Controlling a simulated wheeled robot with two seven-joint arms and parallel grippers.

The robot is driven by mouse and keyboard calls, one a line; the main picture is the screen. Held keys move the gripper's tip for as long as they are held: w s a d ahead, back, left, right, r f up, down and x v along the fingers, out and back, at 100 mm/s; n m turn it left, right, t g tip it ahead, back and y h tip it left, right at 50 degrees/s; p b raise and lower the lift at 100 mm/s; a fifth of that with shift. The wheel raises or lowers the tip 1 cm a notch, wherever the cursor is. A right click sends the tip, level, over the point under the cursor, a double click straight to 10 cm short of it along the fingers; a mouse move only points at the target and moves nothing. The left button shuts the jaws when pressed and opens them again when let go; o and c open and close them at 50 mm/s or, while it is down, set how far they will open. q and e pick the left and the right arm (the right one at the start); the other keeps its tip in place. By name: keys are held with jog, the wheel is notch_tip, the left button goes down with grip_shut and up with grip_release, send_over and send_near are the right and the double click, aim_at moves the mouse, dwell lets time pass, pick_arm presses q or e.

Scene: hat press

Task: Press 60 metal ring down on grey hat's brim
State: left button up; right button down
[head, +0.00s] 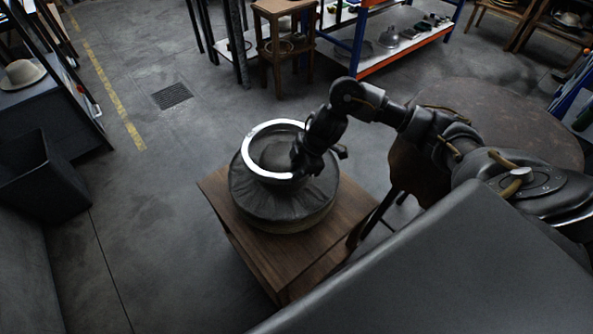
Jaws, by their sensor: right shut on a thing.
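A shiny metal ring (251,160) shows in the middle of the head view. My right gripper (297,165) is shut on the ring's right side. The ring is around the crown of the grey hat (276,156) and appears above the brim; the exact gap is hard to tell. The dark grey brim (280,203) spreads over a round base on a wooden table (215,190). The gripper and wrist hide the right part of the ring. My left gripper is not in view.
A round dark table (520,115) stands at the right behind my right arm. A wooden stool (284,15) and a shelf with a blue and orange frame (385,60) stand at the back. A dark bin (45,180) is at the left. Open floor lies left of the table.

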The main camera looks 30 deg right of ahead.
jog(key=shift+f+b, duration=3.2)
jog(key=shift+b, duration=0.1)
jog(key=shift+f+b, duration=0.6)
jog(key=shift+f, duration=1.05)
jog(key=shift+f+b, duration=0.3)
jog(key=shift+f, duration=0.35)
jog(key=shift+s+f, duration=0.2)
jog(key=shift+f, duration=0.05)
dwell(2.2)
